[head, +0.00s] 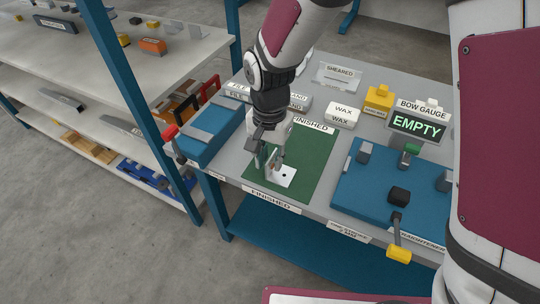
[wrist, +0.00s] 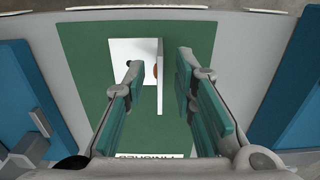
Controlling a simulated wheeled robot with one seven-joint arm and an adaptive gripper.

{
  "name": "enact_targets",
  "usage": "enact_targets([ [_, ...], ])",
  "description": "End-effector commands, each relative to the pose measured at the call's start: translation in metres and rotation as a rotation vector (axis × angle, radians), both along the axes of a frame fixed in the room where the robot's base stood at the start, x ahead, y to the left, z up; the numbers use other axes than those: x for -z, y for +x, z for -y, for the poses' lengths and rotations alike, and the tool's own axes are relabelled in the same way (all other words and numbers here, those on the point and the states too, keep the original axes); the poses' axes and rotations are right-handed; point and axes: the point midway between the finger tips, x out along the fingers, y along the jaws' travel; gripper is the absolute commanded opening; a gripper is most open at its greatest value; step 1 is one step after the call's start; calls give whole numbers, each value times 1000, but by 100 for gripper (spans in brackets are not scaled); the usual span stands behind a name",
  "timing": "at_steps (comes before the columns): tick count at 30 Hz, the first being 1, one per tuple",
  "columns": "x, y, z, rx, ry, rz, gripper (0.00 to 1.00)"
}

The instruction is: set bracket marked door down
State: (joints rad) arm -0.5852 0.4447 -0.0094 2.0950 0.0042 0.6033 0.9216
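The white L-shaped bracket (head: 286,177) appears to rest on the green mat marked FINISHED (head: 313,155), near its front edge. Its flat base has a dark hole, and its other plate stands upright. No door mark is readable. In the wrist view the bracket (wrist: 160,85) has its upright plate between the fingers of my gripper (wrist: 157,68), with gaps on both sides. In the head view my gripper (head: 267,158) is low over the mat and partly hides the bracket.
A blue fixture (head: 213,130) with a red knob stands left of the mat. Another blue fixture (head: 375,185) with a black knob and yellow handle stands right. The mat's right part is clear.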

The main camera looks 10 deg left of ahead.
Motion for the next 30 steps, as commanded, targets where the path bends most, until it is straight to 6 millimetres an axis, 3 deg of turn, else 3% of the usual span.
enact_targets([
  [7, -1, 0, 0, 0, 0, 0, 25],
  [11, -12, 1, -1, 0, 2, 4, 25],
  [24, -97, 1, -1, 0, 2, 4, 25],
  [30, -118, 0, 0, 0, 1, 1, 25],
])
